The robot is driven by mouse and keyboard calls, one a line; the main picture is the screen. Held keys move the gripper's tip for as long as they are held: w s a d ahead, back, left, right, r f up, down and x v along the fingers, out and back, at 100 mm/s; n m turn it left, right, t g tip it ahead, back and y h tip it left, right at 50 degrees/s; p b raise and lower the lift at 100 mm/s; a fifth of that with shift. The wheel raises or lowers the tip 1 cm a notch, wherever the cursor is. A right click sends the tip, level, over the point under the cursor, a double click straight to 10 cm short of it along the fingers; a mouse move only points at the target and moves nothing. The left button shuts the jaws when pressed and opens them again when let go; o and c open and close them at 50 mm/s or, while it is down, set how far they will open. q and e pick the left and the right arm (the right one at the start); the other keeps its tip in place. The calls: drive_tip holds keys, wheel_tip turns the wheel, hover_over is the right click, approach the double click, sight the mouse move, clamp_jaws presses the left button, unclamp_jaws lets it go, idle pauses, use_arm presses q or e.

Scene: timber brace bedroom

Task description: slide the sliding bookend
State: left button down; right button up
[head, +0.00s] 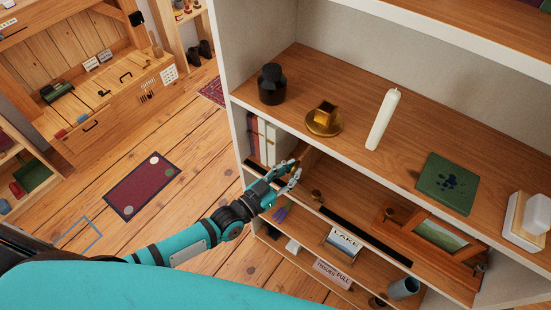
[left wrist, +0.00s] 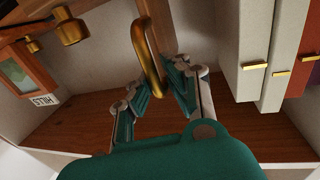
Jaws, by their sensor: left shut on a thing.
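The sliding bookend (head: 312,161) appears as a wooden panel on the middle shelf, just right of the row of books. Its brass loop handle (left wrist: 148,60) shows in the left wrist view, running down between my fingers. My left gripper (head: 292,174) reaches into the shelf at the bookend; it also shows in the left wrist view (left wrist: 158,85), shut on the brass handle. The gripper hides part of the bookend in the head view. My right gripper is not in view.
Upright white and maroon books (head: 262,140) stand left of the bookend. A small brass knob (head: 317,195) and a wooden picture frame (head: 440,234) are to the right. The shelf above carries a black jar (head: 271,85), brass piece, candle (head: 382,120) and green box.

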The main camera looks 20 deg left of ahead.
use_arm(q)
drive_tip(key=s+d+p, duration=0.1)
drive_tip(key=s+d, duration=0.3)
drive_tip(key=d, duration=0.6)
drive_tip(key=shift+d, duration=0.4)
drive_tip(key=shift+f, duration=0.1)
drive_tip(key=c, duration=1.4)
unclamp_jaws()
drive_tip(key=v, duration=1.2)
drive_tip(key=shift+a, duration=0.1)
